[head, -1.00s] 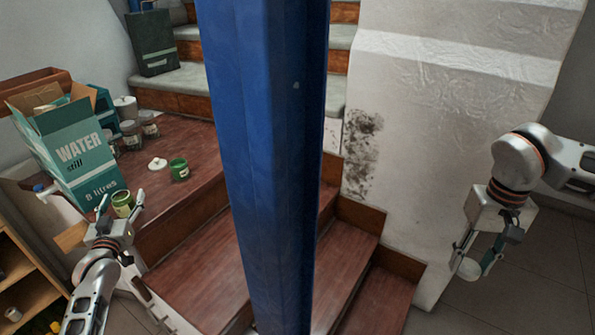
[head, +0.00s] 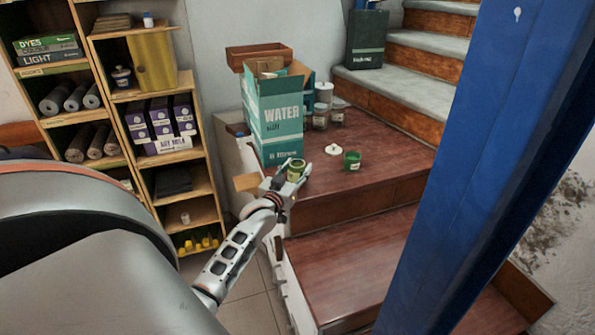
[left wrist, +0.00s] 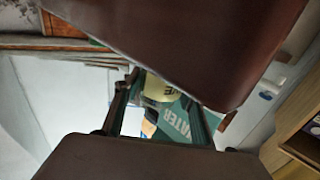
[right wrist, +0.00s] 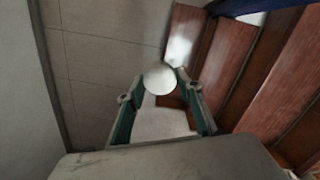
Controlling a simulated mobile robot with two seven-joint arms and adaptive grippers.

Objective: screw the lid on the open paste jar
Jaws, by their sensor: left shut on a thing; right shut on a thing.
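A small green jar with a pale label (head: 295,170) is between the fingers of my left gripper (head: 287,180), at the left edge of the upper wooden landing. Its pale yellow part shows between the fingers in the left wrist view (left wrist: 160,87). A pale round lid (right wrist: 160,78) is held at the fingertips of my right gripper (right wrist: 163,95), which shows only in the right wrist view, away from the jar. A second green jar (head: 352,161) stands on the landing, dark inside its rim. A white knobbed lid (head: 333,150) lies to its left.
A WATER carton (head: 276,118) stands behind the held jar, with small jars and a white canister (head: 323,92) beside it. A blue post (head: 450,170) blocks the right. A shelf unit (head: 150,110) stands left. The landing's front right (head: 385,165) is clear.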

